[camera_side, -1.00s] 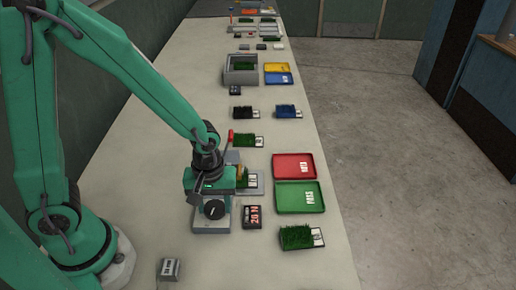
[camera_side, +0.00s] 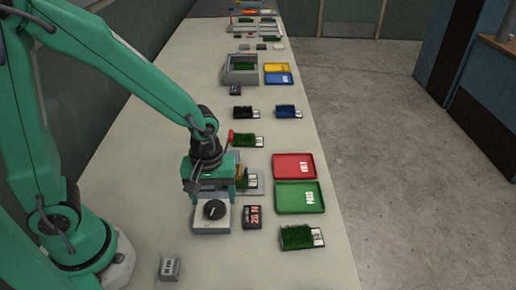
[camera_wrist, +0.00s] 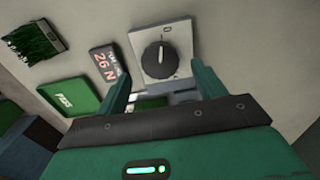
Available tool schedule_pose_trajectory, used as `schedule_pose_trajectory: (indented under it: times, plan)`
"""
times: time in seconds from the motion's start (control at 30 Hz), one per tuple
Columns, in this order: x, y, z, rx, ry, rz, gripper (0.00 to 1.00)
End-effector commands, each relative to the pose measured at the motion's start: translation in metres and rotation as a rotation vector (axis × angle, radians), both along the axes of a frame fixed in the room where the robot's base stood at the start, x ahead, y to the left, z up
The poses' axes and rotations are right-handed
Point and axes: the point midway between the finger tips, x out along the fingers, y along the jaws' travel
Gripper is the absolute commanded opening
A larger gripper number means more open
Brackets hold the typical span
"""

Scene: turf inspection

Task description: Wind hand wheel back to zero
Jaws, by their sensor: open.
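A round black dial knob (camera_side: 214,209) with a pale pointer line sits on a light grey box (camera_side: 209,228). In the wrist view the knob (camera_wrist: 160,59) shows just beyond my gripper (camera_wrist: 163,85), its pointer line near upright in the picture. My gripper (camera_side: 209,187) is open, its fingers apart with no knob between them. A black readout (camera_side: 252,216) beside the box shows what reads as 26 N, also in the wrist view (camera_wrist: 104,65). A red-tipped handle (camera_side: 231,137) stands behind my gripper; the part it joins is mostly hidden, so I cannot tell whether it belongs to a hand wheel.
A red tray (camera_side: 283,174) and a green PASS tray (camera_side: 288,208) lie to the right. A turf sample (camera_side: 296,237) is near the right edge. A small grey block (camera_side: 170,268) sits in front. More samples and trays line the bench behind.

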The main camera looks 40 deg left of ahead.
Motion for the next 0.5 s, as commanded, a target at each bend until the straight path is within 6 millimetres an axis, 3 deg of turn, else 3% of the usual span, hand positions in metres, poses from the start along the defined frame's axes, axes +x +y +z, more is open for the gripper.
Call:
schedule_pose_trajectory:
  times: [0.3, 0.5]
  plan:
    - [0.001, 0.000, 0.035, -0.001, -0.003, 0.001, 0.70]
    - [0.000, 0.000, 0.045, 0.000, 0.000, 0.001, 0.70]
